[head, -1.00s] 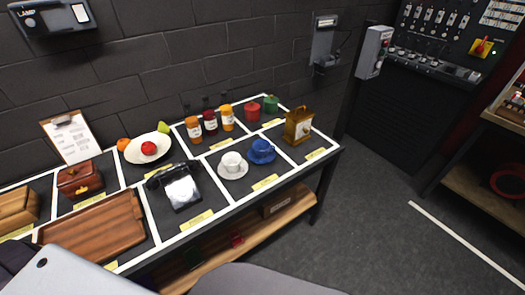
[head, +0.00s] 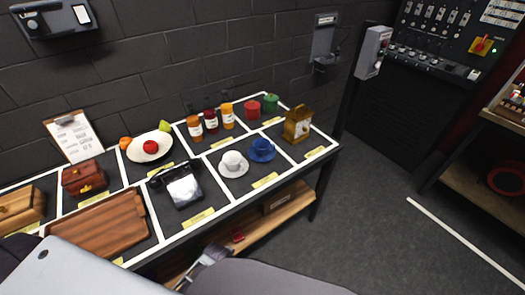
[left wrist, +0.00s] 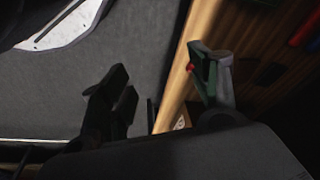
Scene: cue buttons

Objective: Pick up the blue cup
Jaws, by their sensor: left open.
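The blue cup (head: 262,146) stands upright on a blue saucer in a front compartment of the table, right of a white cup (head: 232,161) on its saucer. My left gripper (head: 212,256) shows at the bottom of the head view, in front of the lower shelf and apart from the blue cup. In the left wrist view my left gripper (left wrist: 160,85) has its fingers spread, with nothing held between them. The blue cup is not seen in that view. My right gripper is not in view.
The sectioned table (head: 325,158) also holds a black telephone (head: 183,185), a brown clock (head: 297,124), jars, a fruit plate (head: 150,147) and a wooden tray (head: 100,225). A wooden lower shelf (head: 265,221) runs below. Open floor lies to the right.

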